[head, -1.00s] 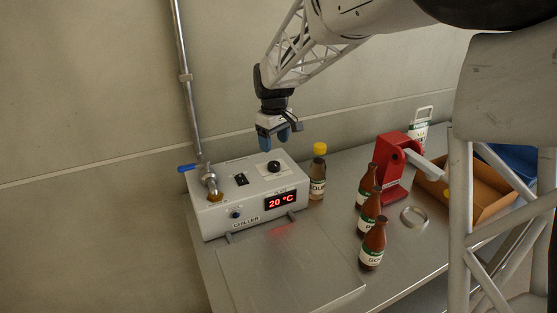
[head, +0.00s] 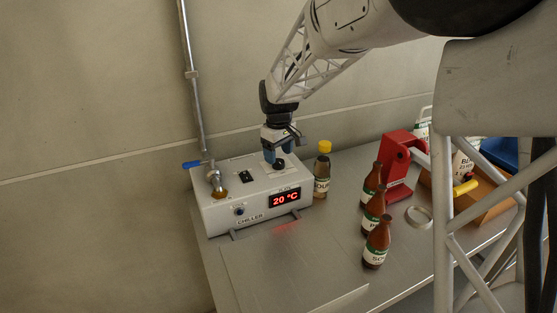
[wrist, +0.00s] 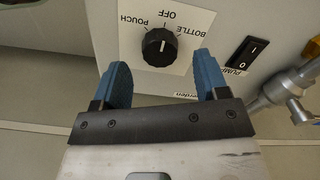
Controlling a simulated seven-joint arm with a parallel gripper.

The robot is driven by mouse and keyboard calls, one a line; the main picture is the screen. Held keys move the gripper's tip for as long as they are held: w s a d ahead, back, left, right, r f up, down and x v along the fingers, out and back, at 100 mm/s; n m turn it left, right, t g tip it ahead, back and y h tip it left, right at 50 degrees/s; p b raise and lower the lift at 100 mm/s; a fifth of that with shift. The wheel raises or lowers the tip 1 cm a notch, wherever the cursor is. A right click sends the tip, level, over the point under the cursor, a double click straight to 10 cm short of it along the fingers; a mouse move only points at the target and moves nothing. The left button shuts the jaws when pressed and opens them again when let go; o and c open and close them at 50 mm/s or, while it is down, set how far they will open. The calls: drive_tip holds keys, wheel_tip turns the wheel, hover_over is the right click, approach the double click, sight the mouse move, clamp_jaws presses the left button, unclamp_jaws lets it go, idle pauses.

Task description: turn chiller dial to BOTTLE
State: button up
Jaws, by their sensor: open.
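The chiller (head: 222,210) is a pale box on the steel bench, with a red display reading 20 °C. Its black dial (wrist: 160,47) sits on a white label plate in the wrist view. POUCH is printed left of the dial, OFF above and BOTTLE to the right. The dial's white mark appears to point up towards OFF. My gripper (head: 274,156) is open, with blue fingers, just above the dial, which it partly hides in the head view. In the wrist view the fingertips (wrist: 162,60) are on either side of the dial, with clear gaps.
A black PUMP switch (wrist: 244,54) and a metal valve with a blue handle (head: 191,164) are on the chiller. A yellow-capped bottle (head: 322,170) stands close to its right. Several brown bottles (head: 376,244) and a red press (head: 398,165) stand further right.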

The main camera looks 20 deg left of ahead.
sight(278, 164)
drive_tip(key=shift+f, duration=1.45)
drive_tip(key=c, duration=0.9)
drive_tip(key=shift+m, duration=0.4)
drive_tip(key=m, duration=0.9)
